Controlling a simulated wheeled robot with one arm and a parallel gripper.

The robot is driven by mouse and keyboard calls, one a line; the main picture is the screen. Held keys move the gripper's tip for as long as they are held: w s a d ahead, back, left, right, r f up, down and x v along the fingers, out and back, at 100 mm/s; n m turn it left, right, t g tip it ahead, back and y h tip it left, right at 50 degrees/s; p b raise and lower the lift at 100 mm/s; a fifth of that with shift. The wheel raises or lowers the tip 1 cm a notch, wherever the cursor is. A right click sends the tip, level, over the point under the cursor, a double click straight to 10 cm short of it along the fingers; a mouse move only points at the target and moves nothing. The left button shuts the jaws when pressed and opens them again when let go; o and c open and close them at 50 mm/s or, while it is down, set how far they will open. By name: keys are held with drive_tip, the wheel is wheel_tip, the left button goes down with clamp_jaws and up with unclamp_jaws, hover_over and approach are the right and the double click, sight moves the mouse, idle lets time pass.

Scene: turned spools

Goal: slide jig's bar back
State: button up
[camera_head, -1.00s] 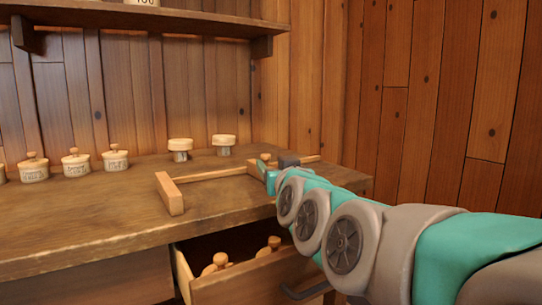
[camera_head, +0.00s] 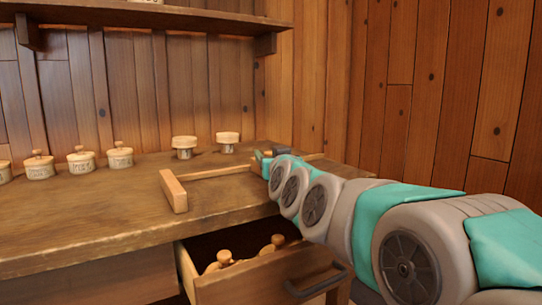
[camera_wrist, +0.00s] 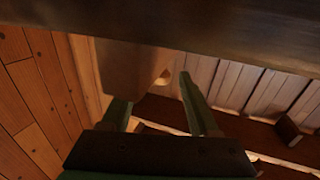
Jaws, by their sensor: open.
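The jig lies on the bench top (camera_head: 100,212). Its pale wooden block (camera_head: 173,191) stands at the left end, and a thin wooden rail (camera_head: 215,173) runs right from it to my gripper. My gripper (camera_head: 262,159) is at the rail's right part, near the bench's back right, and hides part of the jig. In the wrist view my gripper (camera_wrist: 158,105) is open, its two fingers apart. A pale wooden piece (camera_wrist: 130,65) shows at and beyond the fingers; I cannot tell whether they touch it. Which jig part it is cannot be made out.
Two pale-topped spools (camera_head: 184,146) (camera_head: 227,142) stand behind the jig. Several lidded jars (camera_head: 81,160) stand at the left. An open drawer (camera_head: 270,285) with turned pieces sticks out below my arm. A shelf (camera_head: 150,18) hangs on the wall above. The bench's left front is clear.

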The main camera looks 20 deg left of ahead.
clamp_jaws()
idle(0.4)
idle(0.9)
